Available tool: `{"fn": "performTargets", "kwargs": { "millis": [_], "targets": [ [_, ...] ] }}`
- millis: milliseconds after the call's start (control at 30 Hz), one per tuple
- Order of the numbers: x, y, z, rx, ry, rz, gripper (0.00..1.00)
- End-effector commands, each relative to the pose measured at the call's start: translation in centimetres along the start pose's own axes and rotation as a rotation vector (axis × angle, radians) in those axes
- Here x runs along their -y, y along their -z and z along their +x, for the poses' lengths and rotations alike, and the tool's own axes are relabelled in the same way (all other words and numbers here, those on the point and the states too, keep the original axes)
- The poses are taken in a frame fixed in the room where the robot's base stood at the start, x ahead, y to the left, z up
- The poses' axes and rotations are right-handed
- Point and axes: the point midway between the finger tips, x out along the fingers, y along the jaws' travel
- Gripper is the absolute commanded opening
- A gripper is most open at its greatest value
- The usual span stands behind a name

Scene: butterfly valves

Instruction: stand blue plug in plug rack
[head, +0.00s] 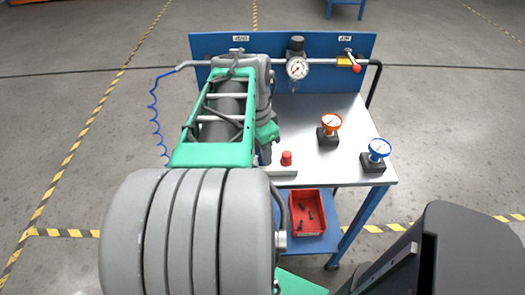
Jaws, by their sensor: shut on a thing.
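My gripper (264,154) is low over the left part of the workbench, mostly hidden by my own arm. It is shut on what appears to be the blue plug (257,160), of which only a small blue sliver shows. The plug rack (285,173) is a low pale block at the bench's front edge, partly hidden on its left by my arm. A red plug (287,158) stands upright at its right part. My gripper is at the rack's left side; I cannot tell whether the blue plug touches the rack.
An orange-dial valve (330,124) and a blue-dial valve (377,149) stand on the bench (350,174) at right. A pipe with a gauge (297,68) and a red-knobbed lever (356,68) runs along the back panel. A red bin (307,215) is on the lower shelf.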

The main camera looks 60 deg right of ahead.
Motion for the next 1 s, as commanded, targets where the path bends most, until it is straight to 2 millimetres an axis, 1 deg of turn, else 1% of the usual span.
{"fn": "performTargets", "kwargs": {
  "millis": [100, 500, 1000],
  "targets": [
    [0.0, -0.06, 0.41, 0.0, 0.0, 0.0, 0.0],
    [-0.01, -0.05, 0.36, 0.0, 0.0, 0.0, 0.0],
    [0.0, -0.11, 0.87, 0.0, 0.0, 0.0, 0.0]
  ]
}}
